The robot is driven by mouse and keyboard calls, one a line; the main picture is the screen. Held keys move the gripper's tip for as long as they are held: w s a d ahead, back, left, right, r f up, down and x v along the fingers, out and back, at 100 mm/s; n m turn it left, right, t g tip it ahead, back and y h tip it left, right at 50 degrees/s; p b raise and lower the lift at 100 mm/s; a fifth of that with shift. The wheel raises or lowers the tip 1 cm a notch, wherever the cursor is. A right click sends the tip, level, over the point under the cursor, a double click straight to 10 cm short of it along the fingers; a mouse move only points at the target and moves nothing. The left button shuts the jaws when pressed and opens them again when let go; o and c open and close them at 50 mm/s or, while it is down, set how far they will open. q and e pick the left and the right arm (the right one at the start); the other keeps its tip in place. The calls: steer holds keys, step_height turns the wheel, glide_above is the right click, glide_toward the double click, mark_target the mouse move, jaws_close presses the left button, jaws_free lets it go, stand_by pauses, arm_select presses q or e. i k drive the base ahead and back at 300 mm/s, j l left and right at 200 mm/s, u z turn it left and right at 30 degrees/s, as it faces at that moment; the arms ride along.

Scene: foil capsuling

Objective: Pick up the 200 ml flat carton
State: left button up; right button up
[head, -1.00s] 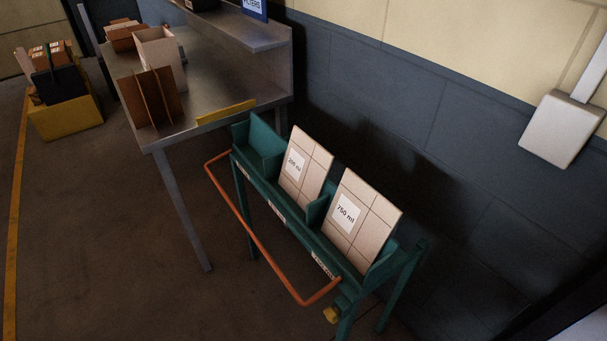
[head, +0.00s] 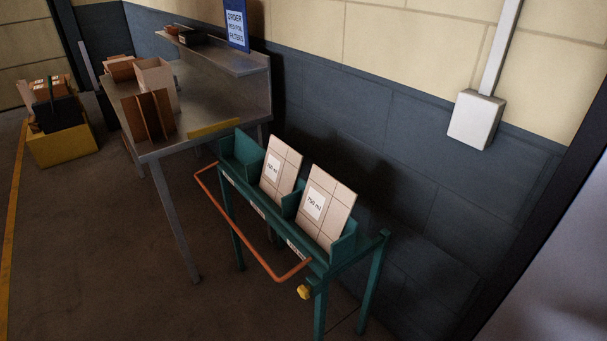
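A green rack (head: 348,258) on legs stands against the wall, with several compartments. A pale flat carton with a small white label (head: 281,171) leans upright in its middle compartment. The label is small; it looks like 200 ml, but I cannot read it surely. A larger flat carton labelled 750 ml (head: 327,205) leans in the right compartment. The left compartment (head: 240,153) looks empty. Neither of my grippers shows in the head view.
An orange rail (head: 232,232) runs along the rack's front. A metal table (head: 205,92) with brown and white boxes stands left of the rack. A yellow bin (head: 62,146) sits at far left. The floor in front (head: 100,250) is clear.

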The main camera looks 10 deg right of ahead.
mark_target(282, 164)
steer(key=z, duration=1.45)
steer(key=j+z, duration=0.3)
steer(key=j, duration=0.5)
steer(key=i+j, duration=0.1)
steer(key=j, duration=0.85)
